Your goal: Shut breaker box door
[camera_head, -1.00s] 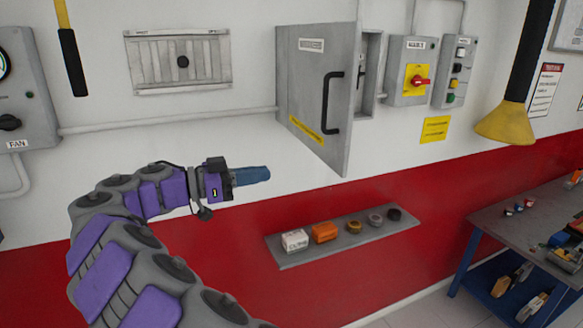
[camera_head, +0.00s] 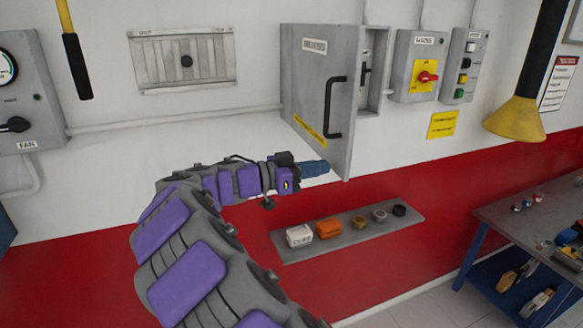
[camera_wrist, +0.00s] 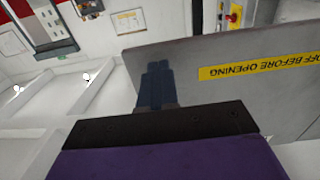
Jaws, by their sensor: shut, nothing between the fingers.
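The grey breaker box door (camera_head: 312,85) stands open in the head view, swung out from the wall. It has a black handle (camera_head: 333,108) and a yellow strip along its lower edge. The box interior (camera_head: 371,72) shows behind it on the right. My gripper (camera_head: 318,168) is shut and empty, at the door's lower edge, left of its free corner. In the wrist view the shut blue fingers (camera_wrist: 156,86) overlap the grey door panel (camera_wrist: 190,48) with its yellow label. I cannot tell whether they touch it.
A shelf (camera_head: 350,237) with several small items is on the red wall below. A yellow lamp (camera_head: 515,120) hangs at right. A workbench (camera_head: 500,218) stands at lower right.

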